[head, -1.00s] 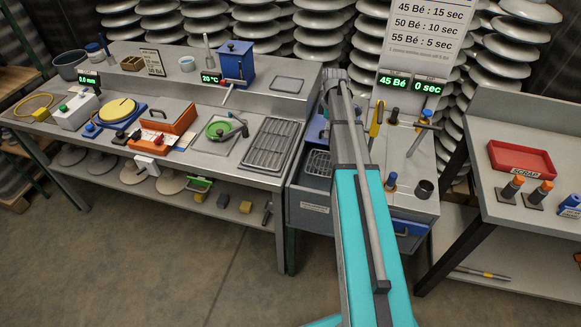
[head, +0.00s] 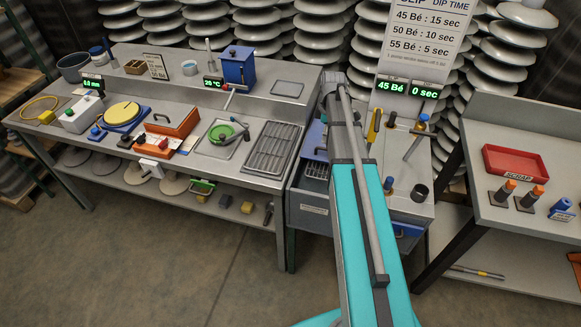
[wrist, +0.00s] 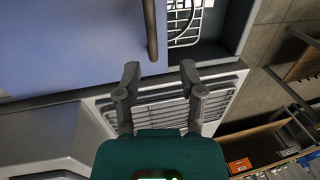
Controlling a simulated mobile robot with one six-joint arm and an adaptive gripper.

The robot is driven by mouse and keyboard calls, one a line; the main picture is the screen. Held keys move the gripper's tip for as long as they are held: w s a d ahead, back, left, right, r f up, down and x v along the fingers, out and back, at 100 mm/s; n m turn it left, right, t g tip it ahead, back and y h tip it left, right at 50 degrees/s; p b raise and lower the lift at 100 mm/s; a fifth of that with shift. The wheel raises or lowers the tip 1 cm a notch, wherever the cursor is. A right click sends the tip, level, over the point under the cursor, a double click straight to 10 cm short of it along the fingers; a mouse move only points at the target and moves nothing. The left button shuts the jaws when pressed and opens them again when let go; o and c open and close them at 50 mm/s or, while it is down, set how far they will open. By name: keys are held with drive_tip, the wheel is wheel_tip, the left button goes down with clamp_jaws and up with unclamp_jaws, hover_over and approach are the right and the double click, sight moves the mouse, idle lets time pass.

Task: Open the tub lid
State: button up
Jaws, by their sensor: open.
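The tub (head: 312,210) is a grey box in the middle, beside the long bench. Its blue lid (head: 311,137) shows left of my arm, partly hidden by it. In the wrist view the lid (wrist: 70,45) is a large blue-grey panel with a dark bar handle (wrist: 151,28) near its right edge. A white wire rack (wrist: 186,22) shows in the tub's opening beside the lid. My gripper (wrist: 159,72) is open and empty, its fingertips just below the handle's end in the picture and apart from it. In the head view my gripper is hidden behind my arm.
A metal grate (head: 272,147) lies on the bench at left; a slatted grate in a light frame (wrist: 165,105) shows behind my fingers. A red scrap tray (head: 515,162) sits on the right table.

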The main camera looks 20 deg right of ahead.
drive_tip(key=shift+w+d+r+p, duration=0.5)
drive_tip(key=shift+w+r+p, duration=0.25)
drive_tip(key=shift+r+p, duration=3.75)
drive_tip(key=shift+s+a+f+m+t+h+b, duration=0.15)
drive_tip(key=shift+s+a+f+m+t+b, duration=0.1)
drive_tip(key=shift+s+a+f+m+b, duration=2)
drive_tip(key=shift+s+a+f+m+t+h+b, duration=0.2)
drive_tip(key=shift+s+a+f+m+b, duration=0.5)
drive_tip(key=shift+s+a+f+b, duration=1.85)
drive_tip(key=shift+s+a+f+m+t+h+b, duration=0.2)
drive_tip(key=shift+s+a+f+m+b, duration=0.9)
drive_tip(key=shift+a, duration=2.55)
drive_tip(key=shift+s+r+m+p, duration=0.15)
drive_tip(key=shift+r+m+p, duration=0.2)
drive_tip(key=shift+r, duration=0.15)
drive_tip(key=w+d+r+n+p, duration=0.4)
drive_tip(key=w+d+r+p, duration=0.1)
drive_tip(key=d, duration=0.4)
drive_tip(key=w+d+r+n+g+y+p, duration=0.1)
drive_tip(key=w+d+r+n+p, duration=0.3)
drive_tip(key=w+d, duration=0.3)
drive_tip(key=d+r+p, duration=0.1)
drive_tip(key=d, duration=0.1)
drive_tip(key=shift+d+r+n, duration=0.4)
drive_tip(key=shift+f, duration=0.2)
